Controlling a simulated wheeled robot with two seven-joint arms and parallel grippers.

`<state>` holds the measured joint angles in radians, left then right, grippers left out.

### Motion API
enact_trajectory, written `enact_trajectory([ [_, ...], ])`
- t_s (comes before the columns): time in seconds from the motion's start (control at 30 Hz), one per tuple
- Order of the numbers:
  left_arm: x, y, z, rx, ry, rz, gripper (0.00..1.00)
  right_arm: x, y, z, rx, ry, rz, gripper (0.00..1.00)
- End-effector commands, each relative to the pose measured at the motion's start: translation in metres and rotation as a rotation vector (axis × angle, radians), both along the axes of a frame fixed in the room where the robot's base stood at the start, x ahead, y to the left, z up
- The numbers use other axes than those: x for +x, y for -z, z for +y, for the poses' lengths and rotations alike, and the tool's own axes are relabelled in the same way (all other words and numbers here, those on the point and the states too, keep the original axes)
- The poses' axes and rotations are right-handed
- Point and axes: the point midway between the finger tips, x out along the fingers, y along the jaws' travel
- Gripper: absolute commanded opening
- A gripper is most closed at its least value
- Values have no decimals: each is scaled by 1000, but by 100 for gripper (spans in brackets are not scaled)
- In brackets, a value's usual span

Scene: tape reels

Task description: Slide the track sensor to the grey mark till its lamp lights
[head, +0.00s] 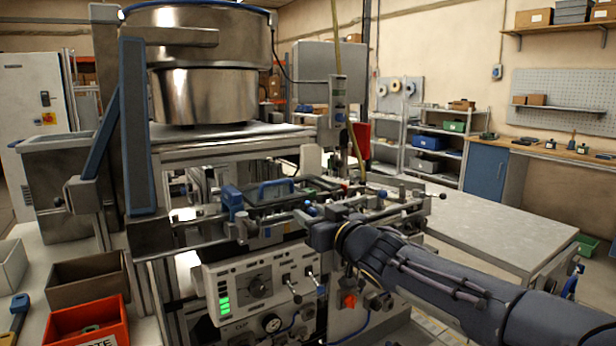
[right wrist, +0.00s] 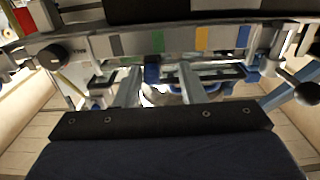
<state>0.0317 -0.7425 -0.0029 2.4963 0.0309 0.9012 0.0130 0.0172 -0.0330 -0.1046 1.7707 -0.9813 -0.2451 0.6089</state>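In the right wrist view a metal rail (right wrist: 180,43) crosses the top. It carries a grey mark (right wrist: 115,45), a green mark (right wrist: 158,41), a yellow mark (right wrist: 201,38) and a blue mark (right wrist: 243,37). My right gripper (right wrist: 160,70) has its two fingers apart, pointing at the rail under the green and yellow marks. A small blue part (right wrist: 152,74) shows between them, close to the left finger. I cannot tell whether it is the track sensor, and no sensor lamp is clear. In the head view my right gripper (head: 322,235) is at the front of the track. My left gripper is not seen.
A dark knob (right wrist: 53,57) and a ball-ended lever (right wrist: 306,93) stand at the rail's ends. A control panel (head: 262,282) with lit green bars is below the track. A steel bowl (head: 205,70) stands above. A red bin (head: 88,325) is at lower left; a grey table (head: 500,232) lies right.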

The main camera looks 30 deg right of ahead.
Motion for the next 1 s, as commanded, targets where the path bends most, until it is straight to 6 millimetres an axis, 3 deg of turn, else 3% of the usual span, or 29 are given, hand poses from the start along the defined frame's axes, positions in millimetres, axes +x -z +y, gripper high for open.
enact_trajectory([
  [0.37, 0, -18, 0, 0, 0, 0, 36, -65, -3, -6, 1, 3, -1, 36],
  [0.67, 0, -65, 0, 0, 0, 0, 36, -45, -32, -17, 300, 202, 250, 36],
  [1.0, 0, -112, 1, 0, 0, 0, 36, -55, -51, -4, 632, 434, 535, 36],
])
